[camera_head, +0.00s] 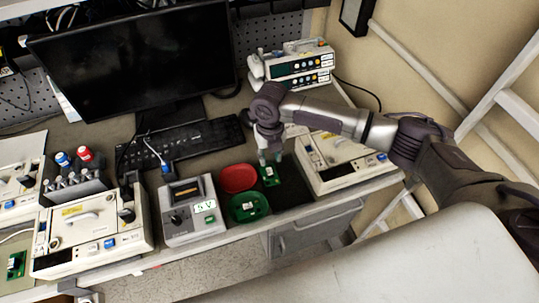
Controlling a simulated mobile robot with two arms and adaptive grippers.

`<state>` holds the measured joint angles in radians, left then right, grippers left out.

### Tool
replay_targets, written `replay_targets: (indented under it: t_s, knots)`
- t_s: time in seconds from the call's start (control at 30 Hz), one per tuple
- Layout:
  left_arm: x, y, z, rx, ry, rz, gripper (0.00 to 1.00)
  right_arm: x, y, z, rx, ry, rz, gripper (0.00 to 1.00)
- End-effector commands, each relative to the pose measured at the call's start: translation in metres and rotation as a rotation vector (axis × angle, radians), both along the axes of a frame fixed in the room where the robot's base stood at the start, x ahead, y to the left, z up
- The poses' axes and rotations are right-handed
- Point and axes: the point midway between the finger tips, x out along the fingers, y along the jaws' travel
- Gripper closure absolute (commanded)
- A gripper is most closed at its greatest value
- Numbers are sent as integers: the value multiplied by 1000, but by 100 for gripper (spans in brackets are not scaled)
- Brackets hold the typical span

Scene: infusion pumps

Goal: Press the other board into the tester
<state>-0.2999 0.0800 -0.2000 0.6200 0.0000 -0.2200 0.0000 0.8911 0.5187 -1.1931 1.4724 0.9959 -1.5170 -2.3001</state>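My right gripper (270,161) points down over the dark mat, with its fingers apart and tips close to the far edge of a small green board (270,178). Whether the tips touch that board is too small to tell. Another green board with a white part (249,206) lies in the round green tray (236,216). A further green board (15,265) lies at the far left edge. My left gripper is not in view.
An empty red tray (238,178) sits behind the green one. White pump units stand at right (345,160), left (92,235) and back (298,68). A keyboard (185,143) and monitor (135,60) fill the back. The dark mat (294,187) has bare room.

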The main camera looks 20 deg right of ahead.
Motion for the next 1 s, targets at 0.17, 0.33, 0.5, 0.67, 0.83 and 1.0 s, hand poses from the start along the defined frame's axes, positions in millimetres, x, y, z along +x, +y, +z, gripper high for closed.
replay_targets:
  t_s: [0.17,0.33,0.5,0.67,0.83,1.0]
  knots:
    - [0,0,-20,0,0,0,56,-1,1,-21,1,-1,-1,66]
    - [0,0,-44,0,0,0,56,-1,1,-45,1,-1,-2,66]
    - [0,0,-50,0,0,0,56,0,1,-62,2,-1,-3,66]
    - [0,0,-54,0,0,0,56,0,1,-71,1,-1,-3,66]
    - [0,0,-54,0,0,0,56,0,1,-72,2,-2,-3,66]
    - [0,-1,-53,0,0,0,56,0,1,-71,2,-2,-3,77]
